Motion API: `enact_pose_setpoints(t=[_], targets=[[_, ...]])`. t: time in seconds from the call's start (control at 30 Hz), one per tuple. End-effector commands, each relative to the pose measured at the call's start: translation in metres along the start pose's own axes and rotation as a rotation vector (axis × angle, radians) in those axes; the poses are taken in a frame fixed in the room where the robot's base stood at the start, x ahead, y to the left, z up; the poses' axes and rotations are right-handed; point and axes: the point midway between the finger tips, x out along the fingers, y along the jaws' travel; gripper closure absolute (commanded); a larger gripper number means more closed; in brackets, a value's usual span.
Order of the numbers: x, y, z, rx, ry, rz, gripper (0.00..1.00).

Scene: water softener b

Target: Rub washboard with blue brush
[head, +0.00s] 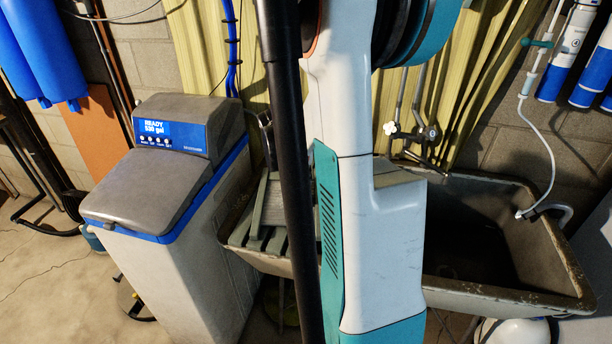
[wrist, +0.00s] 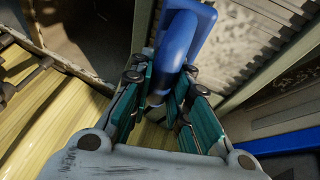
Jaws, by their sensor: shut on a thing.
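My gripper (wrist: 165,85) is shut on the blue brush (wrist: 186,32) in the wrist view. The brush's smooth blue body reaches out past the teal finger pads; its bristles are hidden. In the head view my own arm and a black pole hide the gripper and brush. What looks like the washboard, a grey-green slatted wooden frame (head: 272,205), leans at the left end of the sink, partly behind the pole. In the wrist view greyish slatted edges lie beyond and beside the brush; I cannot tell whether it touches the washboard.
The stone sink (head: 560,235) spans the right, its basin open and dark, with a faucet (head: 412,132) above. The grey water softener (head: 175,240) stands close on the left. Yellow corrugated panels (head: 190,45) cover the wall behind. Floor is open at far left.

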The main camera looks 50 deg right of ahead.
Motion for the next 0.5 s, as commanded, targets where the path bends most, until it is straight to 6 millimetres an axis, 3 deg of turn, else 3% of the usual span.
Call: enact_pose_setpoints(t=[0.5], targets=[[-0.004, -0.028, -0.002, -0.001, 0.001, 0.0, 1.0]])
